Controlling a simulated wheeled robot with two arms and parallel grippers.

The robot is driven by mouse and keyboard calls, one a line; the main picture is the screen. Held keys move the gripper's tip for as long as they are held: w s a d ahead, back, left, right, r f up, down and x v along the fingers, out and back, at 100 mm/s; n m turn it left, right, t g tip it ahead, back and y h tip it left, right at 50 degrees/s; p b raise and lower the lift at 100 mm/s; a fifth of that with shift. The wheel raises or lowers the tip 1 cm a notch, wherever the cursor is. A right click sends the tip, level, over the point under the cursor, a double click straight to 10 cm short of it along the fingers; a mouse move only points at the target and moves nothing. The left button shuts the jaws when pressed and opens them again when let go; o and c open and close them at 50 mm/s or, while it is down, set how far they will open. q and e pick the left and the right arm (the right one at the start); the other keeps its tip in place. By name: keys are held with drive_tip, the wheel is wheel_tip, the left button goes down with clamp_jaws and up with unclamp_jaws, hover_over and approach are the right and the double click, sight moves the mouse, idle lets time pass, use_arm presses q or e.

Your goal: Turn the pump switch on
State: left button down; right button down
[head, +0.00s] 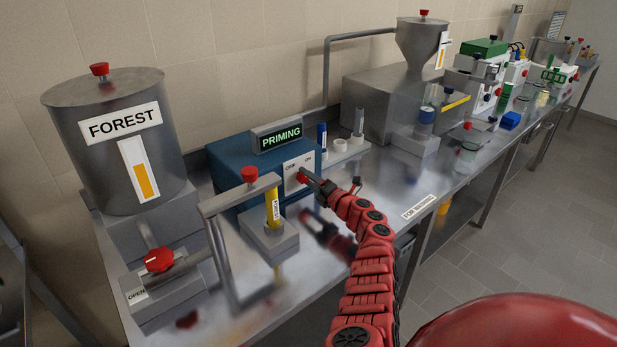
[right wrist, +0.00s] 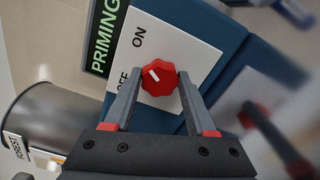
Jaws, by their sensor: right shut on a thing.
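The pump switch is a red lobed knob (right wrist: 158,77) on a white plate (right wrist: 195,62) marked OFF and ON, on the front of a blue box (head: 232,160). A display (head: 281,137) on the box reads PRIMING in green. My right gripper (right wrist: 161,78) is shut on the knob, one finger on each side. The knob's white mark lies off centre, toward the label side; I cannot tell exactly which label it meets. In the head view the right gripper (head: 306,178) partly covers the knob. My left gripper is not in view.
A grey FOREST tank (head: 90,165) and a red valve knob (head: 159,259) marked OPEN stand left. A bent metal pipe (head: 222,201) and a vial (head: 273,208) stand before the blue box. A hopper machine (head: 383,98) stands behind right.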

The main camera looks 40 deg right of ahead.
drive_tip(key=shift+m, duration=0.3)
idle(0.4)
drive_tip(key=shift+c, duration=1.1)
unclamp_jaws()
drive_tip(key=shift+s+d+f, duration=0.1)
drive_tip(key=shift+s+f, duration=0.1)
drive_tip(key=shift+s, duration=0.35)
drive_tip(key=s, duration=1.1)
drive_tip(key=s+d+b, duration=0.1)
drive_tip(key=s, duration=0.4)
drive_tip(key=shift+s+d+r, duration=0.1)
drive_tip(key=shift+s+r, duration=0.05)
